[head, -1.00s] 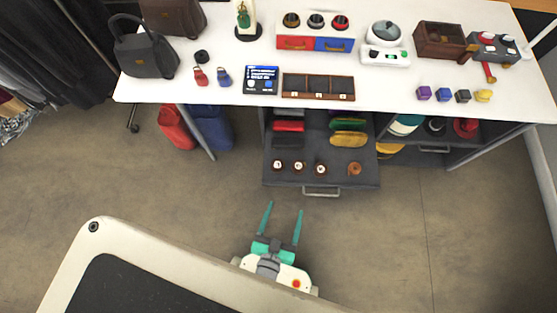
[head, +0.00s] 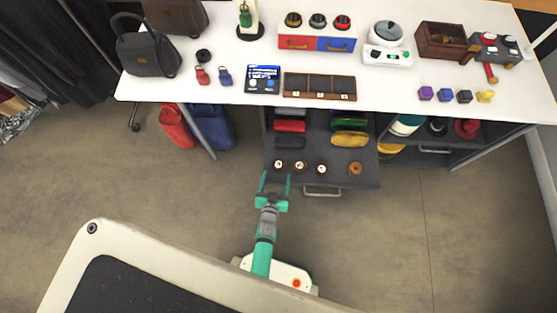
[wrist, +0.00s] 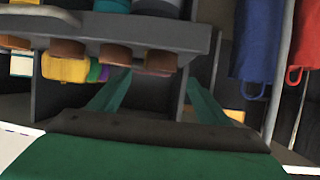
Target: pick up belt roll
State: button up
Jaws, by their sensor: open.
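Several small brown rolls stand in a row near the front edge of the open drawer (head: 370,181). Three have pale centres: the left one (head: 277,165), the middle one (head: 299,166) and another (head: 321,168). A plainer orange-brown roll (head: 355,168) stands apart to the right. I cannot tell for certain which is the belt roll. My gripper (head: 275,179) is open and empty, just short of the drawer front, in line with the left roll. In the wrist view, that roll (wrist: 160,62) shows between and beyond the open fingertips.
The drawer handle (head: 321,191) sticks out right of my gripper. The white table (head: 400,95) overhangs the drawer's back. Rolled cloths, including a yellow one (head: 350,139), lie behind the rolls. Red (head: 176,127) and blue (head: 213,127) bags hang left. The floor in front is clear.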

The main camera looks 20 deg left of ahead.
aim_at(278, 168)
jog(key=x, duration=0.5)
jog(key=shift+w+f, duration=0.25)
jog(key=shift+w+a+f, duration=0.25)
jog(key=shift+w+f, duration=0.05)
jog(key=shift+w, duration=0.05)
jog(key=shift+c, duration=0.3)
jog(key=c, duration=1.1)
jog(key=shift+r, duration=0.1)
jog(key=shift+c, duration=0.2)
jog(key=shift+r, duration=0.6)
jog(key=s+a+r, duration=0.3)
jog(key=s+r, duration=0.8)
jog(key=s, duration=0.2)
jog(key=shift+s+a+r, duration=0.2)
jog(key=shift+a+r, duration=0.2)
